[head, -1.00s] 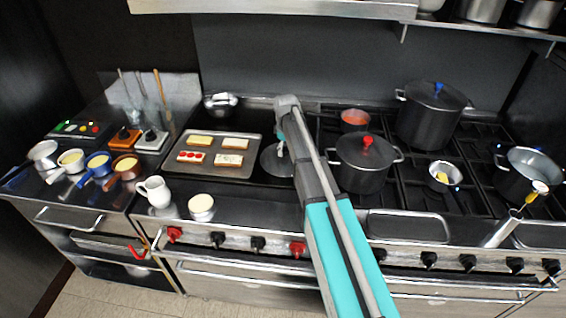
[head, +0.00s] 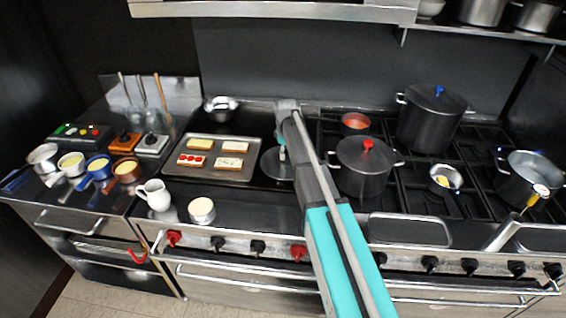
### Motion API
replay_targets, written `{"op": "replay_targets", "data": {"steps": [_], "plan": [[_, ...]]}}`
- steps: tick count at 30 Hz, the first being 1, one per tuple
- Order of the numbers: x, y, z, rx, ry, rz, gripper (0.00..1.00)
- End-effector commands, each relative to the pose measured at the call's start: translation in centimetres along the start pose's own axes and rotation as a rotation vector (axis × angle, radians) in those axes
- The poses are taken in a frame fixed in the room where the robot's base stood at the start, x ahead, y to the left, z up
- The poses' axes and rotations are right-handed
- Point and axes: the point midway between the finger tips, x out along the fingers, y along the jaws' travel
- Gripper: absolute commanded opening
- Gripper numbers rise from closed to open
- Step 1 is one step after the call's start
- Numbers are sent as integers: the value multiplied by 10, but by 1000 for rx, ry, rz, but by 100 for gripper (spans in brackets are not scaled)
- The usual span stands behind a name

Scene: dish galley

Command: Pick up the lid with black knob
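A round grey lid (head: 272,166) lies on the dark griddle, just right of the tray of bread slices. Its knob is not clearly visible, as my arm and gripper cover its upper right part. My gripper (head: 281,150) points down over the lid, close to its middle. Its fingers are small and mostly hidden behind the wrist, so I cannot tell if they touch the knob. Two other lids sit on pots: one with a red knob (head: 367,146) and one with a blue knob (head: 438,90).
A metal tray (head: 205,181) with several topped bread slices is left of the lid. A steel bowl (head: 220,108) stands behind it. A pot with orange content (head: 355,123) and the red-knobbed pot (head: 362,178) stand right of my arm. A white pitcher (head: 156,195) is at the front left.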

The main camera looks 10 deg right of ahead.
Motion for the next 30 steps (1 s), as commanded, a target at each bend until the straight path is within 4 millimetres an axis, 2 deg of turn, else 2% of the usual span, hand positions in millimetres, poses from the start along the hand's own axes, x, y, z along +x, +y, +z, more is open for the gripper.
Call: {"op": "replay_targets", "data": {"steps": [1, 5, 6, 20, 30], "plan": [[0, 0, 0, 0, 0, 0, 26], [0, 0, 0, 0, 0, 0, 1], [0, 0, 0, 0, 0, 1, 0], [-3, 0, 0, 0, 0, 1, 0], [-24, 0, 0, 0, 0, 0, 0]]}}
